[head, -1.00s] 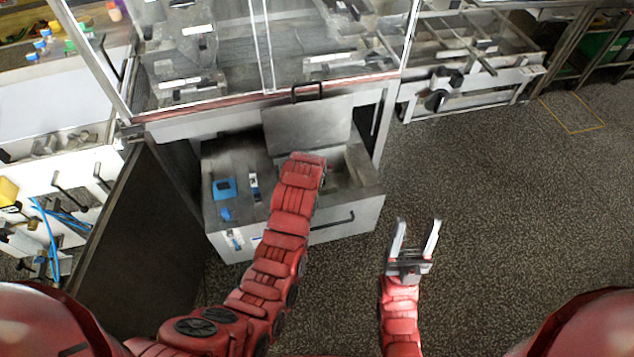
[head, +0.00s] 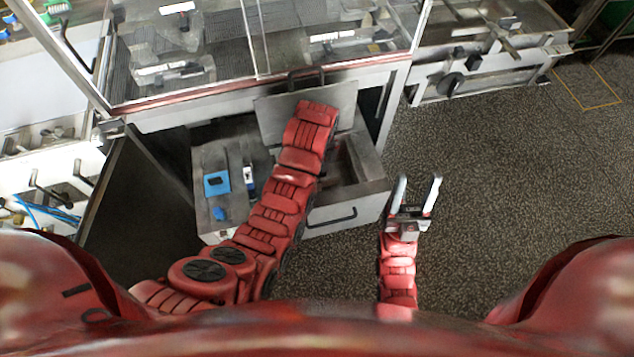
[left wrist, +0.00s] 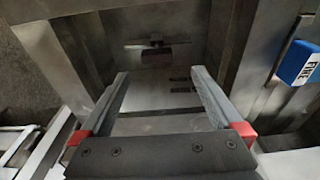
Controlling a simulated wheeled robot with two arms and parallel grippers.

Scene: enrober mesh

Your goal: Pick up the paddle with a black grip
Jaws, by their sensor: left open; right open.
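I cannot make out a paddle with a black grip for certain in either view. In the left wrist view my left gripper (left wrist: 158,74) is open, with nothing between its two fingers. Ahead of it a dark block-like piece (left wrist: 155,57) sits against a grey metal surface; I cannot tell what it is. In the head view my left arm reaches over the open metal bin (head: 345,175), and its gripper is hidden beyond the arm. My right gripper (head: 417,184) is open and empty over the floor, right of the bin.
A raised metal lid (head: 270,115) stands behind the bin. A blue square item (head: 216,183) and a small white-and-dark item (head: 249,176) lie on the counter left of my arm. A blue labelled block (left wrist: 298,62) shows in the left wrist view.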

